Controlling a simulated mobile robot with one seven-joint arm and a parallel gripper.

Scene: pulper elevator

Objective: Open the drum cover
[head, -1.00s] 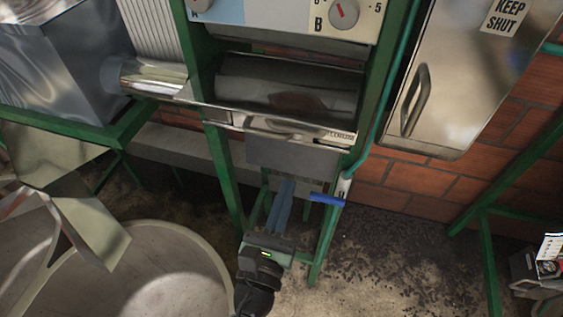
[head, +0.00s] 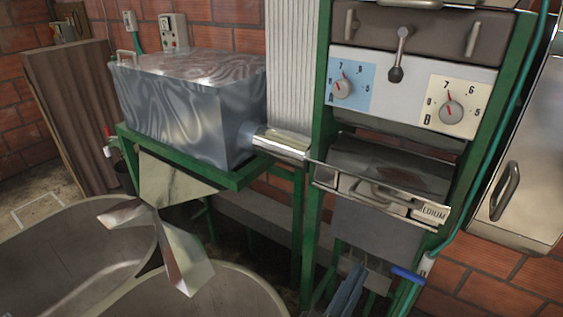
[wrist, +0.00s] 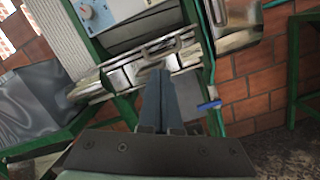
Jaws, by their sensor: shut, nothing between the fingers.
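The green-framed machine shows a dark drum (head: 385,168) behind a metal front bar with a label reading MEDIUM (head: 432,212). Above the dial panel (head: 410,90) is a brown panel with two upright handles (head: 425,35) and a ball-ended lever (head: 397,60). It may be the drum cover; I cannot tell for certain. My gripper (head: 346,290) is low in front of the machine, below the drum and well below the brown panel. In the wrist view its fingers (wrist: 160,85) are together and empty, pointing toward the machine's lower front.
A blue-handled valve (head: 408,275) is right of my gripper. A metal box (head: 185,105) on a green stand is left, with a chute (head: 180,250) over round tubs (head: 80,255). A steel cabinet (head: 525,170) with a handle is right.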

